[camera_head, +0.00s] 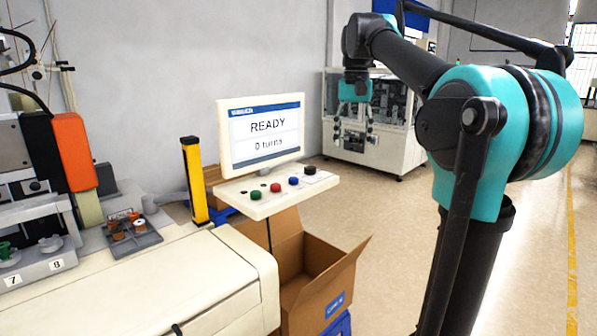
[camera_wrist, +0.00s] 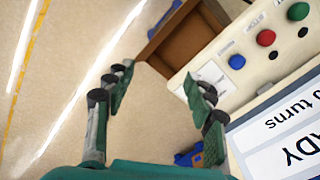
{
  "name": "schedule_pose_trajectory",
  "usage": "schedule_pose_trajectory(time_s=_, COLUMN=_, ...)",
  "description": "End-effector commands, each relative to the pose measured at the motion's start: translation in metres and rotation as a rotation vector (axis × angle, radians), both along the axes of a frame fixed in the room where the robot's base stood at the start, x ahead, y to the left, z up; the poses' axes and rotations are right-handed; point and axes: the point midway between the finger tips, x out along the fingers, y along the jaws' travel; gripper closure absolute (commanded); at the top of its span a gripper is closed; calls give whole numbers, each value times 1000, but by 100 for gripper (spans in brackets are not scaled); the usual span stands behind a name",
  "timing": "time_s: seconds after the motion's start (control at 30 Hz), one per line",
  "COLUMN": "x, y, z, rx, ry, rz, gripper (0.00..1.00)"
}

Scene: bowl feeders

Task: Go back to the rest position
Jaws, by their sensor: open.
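My gripper (camera_head: 354,130) hangs from my arm to the right of the monitor in the head view, with its fingers pointing down. In the wrist view my gripper (camera_wrist: 160,95) shows two fingers spread apart with nothing between them. Bare floor and part of a cardboard box lie beyond the fingertips. My gripper is apart from everything around it.
A monitor (camera_head: 262,135) reads "READY" and "0 turns", above a button panel (camera_head: 262,205) with several coloured buttons. An open cardboard box (camera_head: 318,283) stands below. A yellow post (camera_head: 195,180) and a grey tray (camera_head: 132,235) are at left. Floor at right is open.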

Motion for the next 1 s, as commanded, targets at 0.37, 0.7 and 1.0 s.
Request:
schedule_pose_trajectory(time_s=0.37, x=0, y=-5, z=-48, rx=3, ry=-40, rz=28, gripper=46)
schedule_pose_trajectory(time_s=0.7, x=-17, y=-15, z=-143, rx=3, ry=-115, rz=80, gripper=46)
schedule_pose_trajectory(time_s=1.0, x=-84, y=-30, z=-288, rx=-10, ry=-234, rz=161, gripper=46)
